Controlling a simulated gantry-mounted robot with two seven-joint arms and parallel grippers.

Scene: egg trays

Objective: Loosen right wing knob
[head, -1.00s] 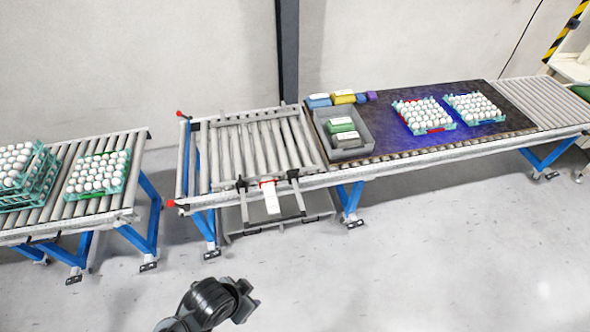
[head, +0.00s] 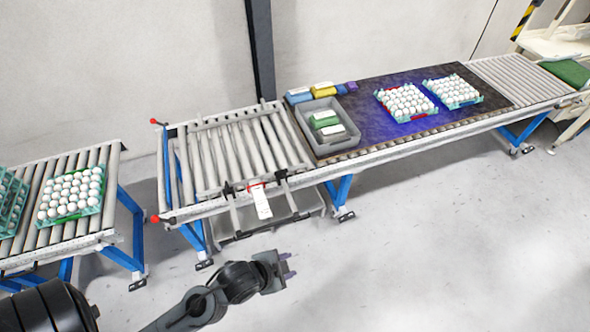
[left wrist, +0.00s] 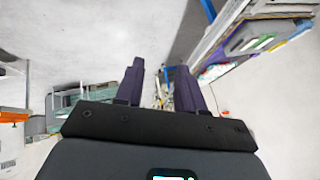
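On the front rail of the roller conveyor (head: 235,150) sit two small dark clamp-like fittings. The right one (head: 281,174) is likely the right wing knob; the left one (head: 228,188) is beside a red-and-white tag (head: 261,203). They are too small to show whether they are tight or loose. My left gripper (head: 289,265) is open and empty, in front of and below the rail, clear of both fittings. Its two dark fingers also stand apart in the left wrist view (left wrist: 160,75), with nothing between them. My right gripper is not in view.
A grey bin (head: 340,150) with green packs stands right of the rollers. Egg trays (head: 434,112) stand on the dark belt at right, and another egg tray (head: 98,208) is on the left conveyor. Blue legs (head: 340,190) stand below the rail. The floor in front is clear.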

